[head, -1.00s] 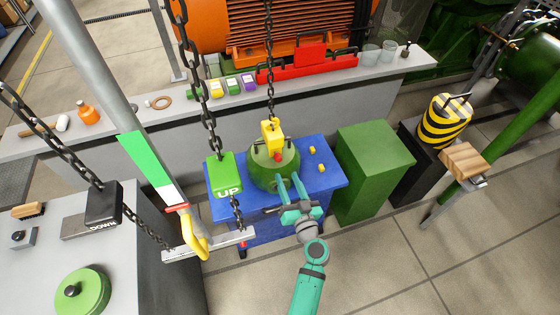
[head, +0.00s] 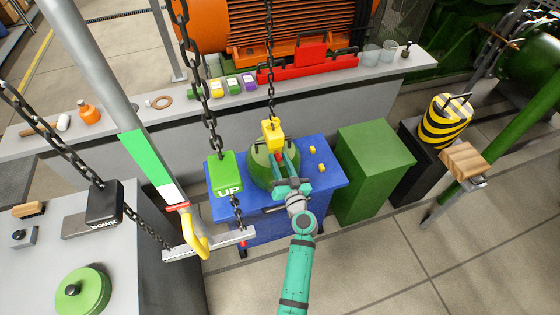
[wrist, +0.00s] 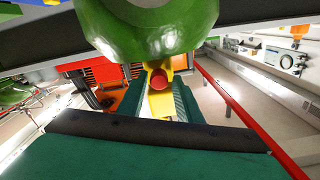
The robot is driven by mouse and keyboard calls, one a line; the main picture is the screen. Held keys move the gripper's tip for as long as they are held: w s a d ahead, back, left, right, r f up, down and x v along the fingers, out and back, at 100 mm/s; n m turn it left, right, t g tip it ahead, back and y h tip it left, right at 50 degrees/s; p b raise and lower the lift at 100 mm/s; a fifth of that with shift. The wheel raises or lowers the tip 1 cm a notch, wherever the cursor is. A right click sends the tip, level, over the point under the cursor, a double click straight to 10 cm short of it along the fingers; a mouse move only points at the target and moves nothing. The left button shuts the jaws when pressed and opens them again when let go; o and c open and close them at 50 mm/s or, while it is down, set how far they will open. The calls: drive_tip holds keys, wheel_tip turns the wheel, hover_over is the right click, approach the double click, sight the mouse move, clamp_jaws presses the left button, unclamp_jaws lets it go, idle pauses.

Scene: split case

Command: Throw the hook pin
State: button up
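The hook pin shows as a red round end (wrist: 159,79) on the yellow hook block (wrist: 162,103) in the wrist view. In the head view the yellow block (head: 272,132) hangs on a chain over the green domed casing (head: 262,165). The red pin end is mostly hidden there by my fingers. My gripper (head: 283,160) reaches over the near side of the dome to the block. In the wrist view its two teal fingers (wrist: 158,95) stand either side of the red end, with a gap between them. I cannot tell whether either finger touches it.
The casing sits on a blue stand (head: 325,180) with two small yellow pieces. A green box (head: 375,165) stands to its right. A green UP block (head: 223,172) on a chain and a yellow hooked lever (head: 195,235) are at the left.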

drive_tip(key=shift+d, duration=0.1)
clamp_jaws()
drive_tip(key=v, duration=0.6)
drive_tip(key=shift+d, duration=0.1)
drive_tip(key=shift+o, duration=1.9)
unclamp_jaws()
drive_tip(key=shift+s+d, duration=0.1)
drive_tip(key=shift+d, duration=0.1)
drive_tip(key=v, duration=1.1)
drive_tip(key=shift+a, duration=0.3)
